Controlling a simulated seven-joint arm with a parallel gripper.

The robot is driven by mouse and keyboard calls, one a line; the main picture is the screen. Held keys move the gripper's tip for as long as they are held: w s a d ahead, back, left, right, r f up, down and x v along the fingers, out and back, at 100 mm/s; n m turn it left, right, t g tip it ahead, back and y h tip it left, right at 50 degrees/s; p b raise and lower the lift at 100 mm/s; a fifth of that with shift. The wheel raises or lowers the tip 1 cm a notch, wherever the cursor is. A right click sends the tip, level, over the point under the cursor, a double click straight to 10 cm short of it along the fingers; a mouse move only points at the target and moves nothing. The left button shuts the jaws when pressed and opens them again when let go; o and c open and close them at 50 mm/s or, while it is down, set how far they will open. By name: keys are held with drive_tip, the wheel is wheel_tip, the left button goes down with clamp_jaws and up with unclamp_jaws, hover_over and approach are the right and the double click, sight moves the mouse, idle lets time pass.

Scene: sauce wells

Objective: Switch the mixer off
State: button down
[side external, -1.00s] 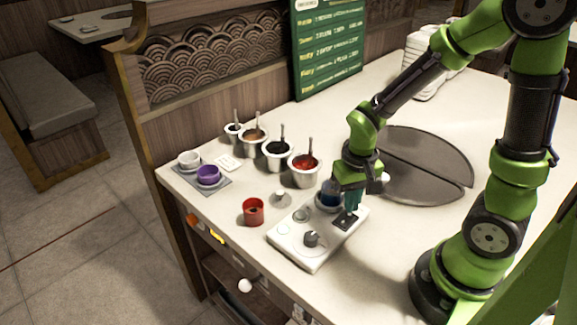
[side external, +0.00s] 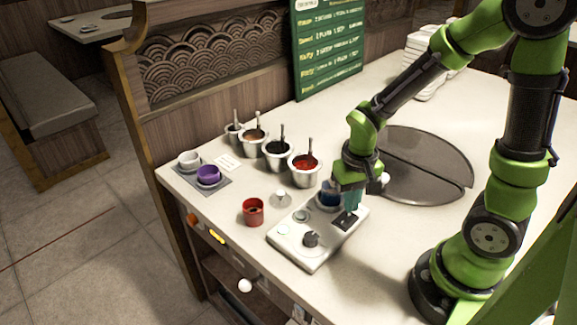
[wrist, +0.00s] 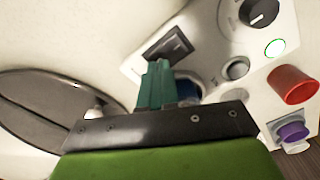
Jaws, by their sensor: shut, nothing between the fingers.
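The mixer (side external: 300,255) is a white box on the counter with a black rocker switch (side external: 346,220), a dark knob (side external: 311,239) and a round light (side external: 283,229). In the wrist view the light (wrist: 275,48) has a green ring, and the rocker switch (wrist: 168,46) lies just beyond my fingertips. A blue cup (side external: 328,197) sits on the mixer beside my fingers, partly hidden by them. My gripper (side external: 351,208) is shut and empty, its teal fingers pointing down close to the switch. I cannot tell whether they touch it. The fingers also show in the wrist view (wrist: 155,75).
A red cup (side external: 253,211) stands left of the mixer. Several metal sauce pots, including one with red sauce (side external: 305,170), stand behind it. A purple cup (side external: 208,174) sits on a grey mat at far left. A round dark plate (side external: 425,165) lies right of my gripper.

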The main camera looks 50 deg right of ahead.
drive_tip(key=shift+f, duration=0.9)
idle(0.3)
drive_tip(key=shift+r, duration=3.55)
drive_tip(key=shift+a, duration=0.2)
drive_tip(key=s+a+r+n+t+y, duration=0.1)
drive_tip(key=a+r+t, duration=0.1)
drive_tip(key=r, duration=0.5)
drive_tip(key=s+a+r+n+t+y, duration=0.1)
drive_tip(key=a+r+t, duration=0.1)
drive_tip(key=r+t, duration=0.3)
drive_tip(key=shift+s+r, duration=0.25)
drive_tip(key=shift+r, duration=0.65)
drive_tip(key=shift+a, duration=0.1)
